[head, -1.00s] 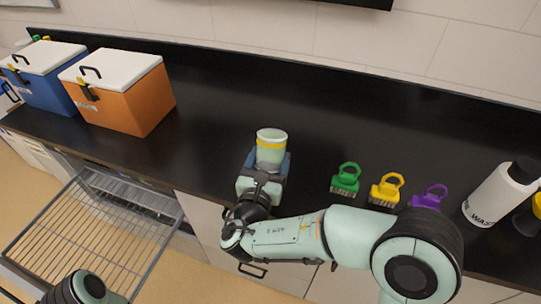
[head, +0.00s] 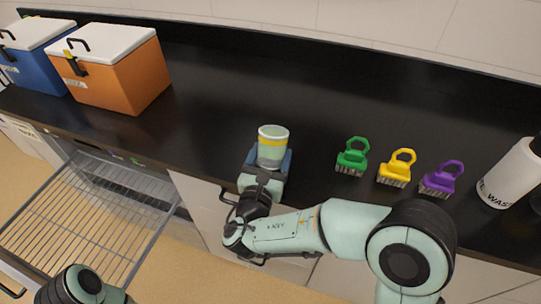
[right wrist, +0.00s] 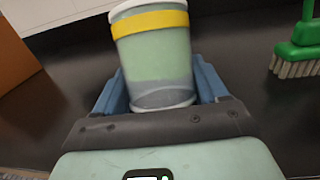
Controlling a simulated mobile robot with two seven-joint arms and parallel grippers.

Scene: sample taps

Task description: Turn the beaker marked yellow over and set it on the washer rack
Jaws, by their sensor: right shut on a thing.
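A pale green, see-through beaker (head: 272,152) with a yellow band near its top stands upright in my right gripper (head: 268,168). The gripper is shut on its lower part, over the front part of the counter. In the right wrist view, the beaker (right wrist: 158,60) sits between the blue fingers with its rim up; I cannot tell whether its base touches the counter. The wire washer rack (head: 61,215) is pulled out low at the left, below the counter, and looks empty where visible. My left arm shows at the bottom left, but its gripper is out of view.
Green (head: 352,157), yellow (head: 397,168) and purple (head: 441,179) brushes stand right of the beaker. A white waste bottle (head: 508,175) is at far right. Orange (head: 115,75) and blue (head: 38,62) cooler boxes stand at back left. The counter between is clear.

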